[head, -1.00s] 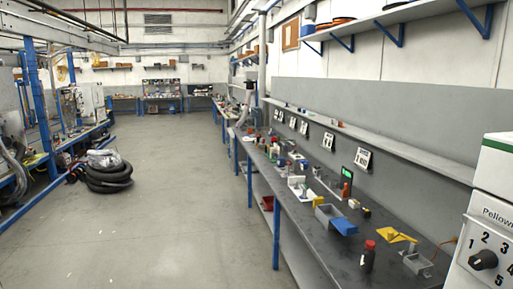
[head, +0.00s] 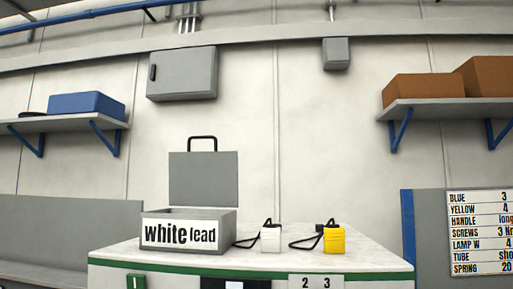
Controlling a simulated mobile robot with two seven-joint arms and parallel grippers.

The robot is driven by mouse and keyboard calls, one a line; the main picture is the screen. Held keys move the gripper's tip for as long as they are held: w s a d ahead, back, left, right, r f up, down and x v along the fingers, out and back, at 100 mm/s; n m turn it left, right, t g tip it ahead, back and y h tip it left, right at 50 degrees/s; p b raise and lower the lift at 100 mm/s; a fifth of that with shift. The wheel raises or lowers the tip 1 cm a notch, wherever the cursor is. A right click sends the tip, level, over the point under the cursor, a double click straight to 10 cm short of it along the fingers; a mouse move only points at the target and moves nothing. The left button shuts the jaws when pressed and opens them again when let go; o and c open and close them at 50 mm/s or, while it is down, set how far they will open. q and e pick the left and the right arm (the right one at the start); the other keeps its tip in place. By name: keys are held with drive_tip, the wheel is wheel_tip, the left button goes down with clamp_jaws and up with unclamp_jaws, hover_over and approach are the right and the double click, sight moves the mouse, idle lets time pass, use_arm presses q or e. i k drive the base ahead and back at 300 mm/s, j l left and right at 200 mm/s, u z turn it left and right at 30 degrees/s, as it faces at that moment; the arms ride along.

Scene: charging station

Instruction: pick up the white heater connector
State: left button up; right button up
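The white heater connector (head: 270,238) is a small white block with a dark cord. It stands on the white top of a cabinet, right of an open grey box. The cord loops from its top to the left, toward the box. Neither of my grippers is in the head view.
The open grey box (head: 188,232) is labelled "white lead". A yellow connector (head: 334,240) with a dark cord stands right of the white one. All rest on the white cabinet (head: 250,262) with a green band. A sign board (head: 480,232) hangs at right. Shelves (head: 60,122) line the wall.

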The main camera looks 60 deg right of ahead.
sight(270, 234)
drive_tip(key=z, duration=1.55)
drive_tip(key=j+u, duration=0.1)
drive_tip(key=k, duration=0.05)
